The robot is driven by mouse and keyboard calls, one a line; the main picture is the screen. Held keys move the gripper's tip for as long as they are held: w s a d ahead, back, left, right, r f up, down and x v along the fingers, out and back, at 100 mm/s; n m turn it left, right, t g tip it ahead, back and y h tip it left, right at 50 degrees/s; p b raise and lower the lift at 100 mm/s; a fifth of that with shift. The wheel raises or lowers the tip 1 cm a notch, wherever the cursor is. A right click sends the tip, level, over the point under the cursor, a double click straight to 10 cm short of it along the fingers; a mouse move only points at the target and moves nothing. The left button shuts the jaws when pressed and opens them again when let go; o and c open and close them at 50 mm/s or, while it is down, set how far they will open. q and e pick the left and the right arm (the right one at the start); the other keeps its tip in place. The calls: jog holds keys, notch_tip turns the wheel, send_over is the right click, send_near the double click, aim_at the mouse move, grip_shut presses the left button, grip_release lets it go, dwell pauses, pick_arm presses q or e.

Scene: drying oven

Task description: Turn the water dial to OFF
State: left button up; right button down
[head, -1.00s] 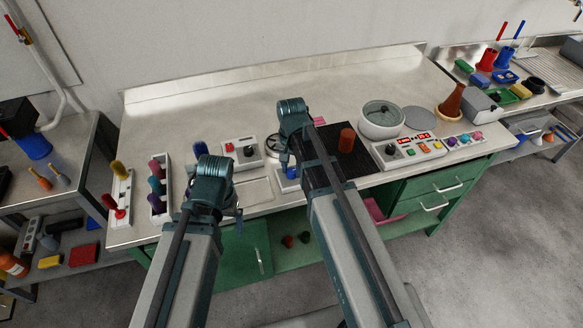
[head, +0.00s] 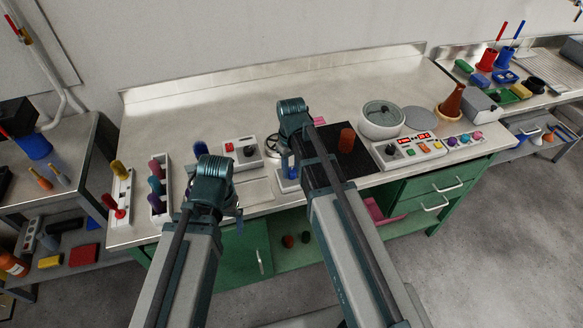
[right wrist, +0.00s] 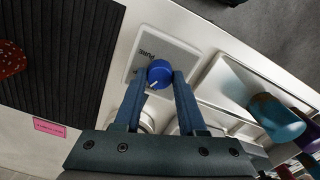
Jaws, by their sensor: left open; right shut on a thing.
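The round blue dial (right wrist: 159,73) sits on a white plate (right wrist: 178,52) with the word PURE beside it in the right wrist view. Its white pointer mark faces the lower left of that view. My right gripper (right wrist: 160,77) is shut on the dial, one finger on each side. In the head view a little of the blue dial (head: 292,173) shows at the bench's front edge, and my right arm hides most of that gripper. My left gripper (head: 238,211) is apart, to the left by the bench front; its fingertips are mostly hidden.
A black mat (head: 352,165) with a brown-red object (head: 347,140) lies right of my right arm. A control box (head: 243,153) stands left of it. Racks with coloured handles (head: 157,188) stand at the bench's left end. The back of the bench is clear.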

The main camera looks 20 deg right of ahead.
aim_at(291, 171)
jog(key=n, duration=0.4)
jog(key=shift+n, duration=0.7)
jog(key=shift+c, duration=2.4)
grip_release()
jog(key=shift+r, duration=0.1)
notch_tip(291, 171, up, 14)
jog(key=p, duration=1.3)
jog(key=shift+p, duration=0.4)
jog(key=shift+f, duration=0.2)
